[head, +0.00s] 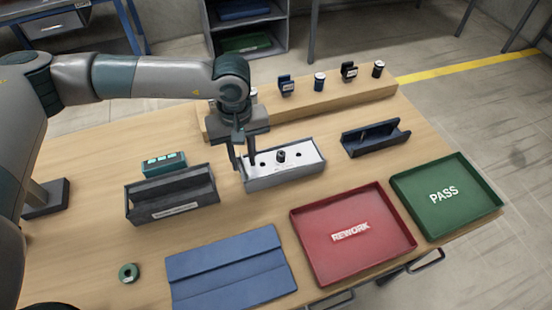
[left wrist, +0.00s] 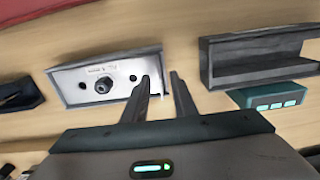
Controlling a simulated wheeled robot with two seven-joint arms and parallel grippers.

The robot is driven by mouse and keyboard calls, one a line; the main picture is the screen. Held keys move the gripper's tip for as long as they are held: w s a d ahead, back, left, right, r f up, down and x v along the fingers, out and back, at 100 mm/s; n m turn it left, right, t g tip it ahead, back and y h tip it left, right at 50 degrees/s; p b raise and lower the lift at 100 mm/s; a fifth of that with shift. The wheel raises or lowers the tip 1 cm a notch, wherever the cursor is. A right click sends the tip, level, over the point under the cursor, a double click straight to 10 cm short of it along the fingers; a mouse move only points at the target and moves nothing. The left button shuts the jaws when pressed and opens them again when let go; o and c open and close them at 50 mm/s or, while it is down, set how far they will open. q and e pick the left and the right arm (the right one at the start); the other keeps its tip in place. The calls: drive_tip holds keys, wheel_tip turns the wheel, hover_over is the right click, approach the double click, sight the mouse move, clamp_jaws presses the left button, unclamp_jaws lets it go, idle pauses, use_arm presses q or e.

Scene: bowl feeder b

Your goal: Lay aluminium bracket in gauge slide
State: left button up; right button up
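In the left wrist view the fingers (left wrist: 165,85) stand at the piece's right end. A dark grey labelled trough (head: 172,207) lies to the left; it may be the gauge slide. My right gripper is out of view.
A small teal box with lit displays (head: 164,165) stands behind the trough. A dark blue channel (head: 375,142) lies right. A red REWORK tray (head: 312,262), green PASS tray (head: 470,216), blue mat (head: 230,272) and green ring (head: 129,270) lie nearer. A wooden ledge (head: 330,98) holds several small parts.

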use_arm(q)
clamp_jaws()
drive_tip(key=shift+r, duration=0.1)
drive_tip(key=shift+r+b, duration=1.05)
drive_tip(key=shift+r, duration=0.4)
use_arm(e)
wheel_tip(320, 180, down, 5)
drive_tip(key=b, duration=0.3)
use_arm(q)
drive_tip(key=s+d+r+b, duration=0.2)
drive_tip(key=s+d+r, duration=0.3)
drive_tip(key=s+r, duration=0.3)
drive_tip(key=shift+s, duration=1.25)
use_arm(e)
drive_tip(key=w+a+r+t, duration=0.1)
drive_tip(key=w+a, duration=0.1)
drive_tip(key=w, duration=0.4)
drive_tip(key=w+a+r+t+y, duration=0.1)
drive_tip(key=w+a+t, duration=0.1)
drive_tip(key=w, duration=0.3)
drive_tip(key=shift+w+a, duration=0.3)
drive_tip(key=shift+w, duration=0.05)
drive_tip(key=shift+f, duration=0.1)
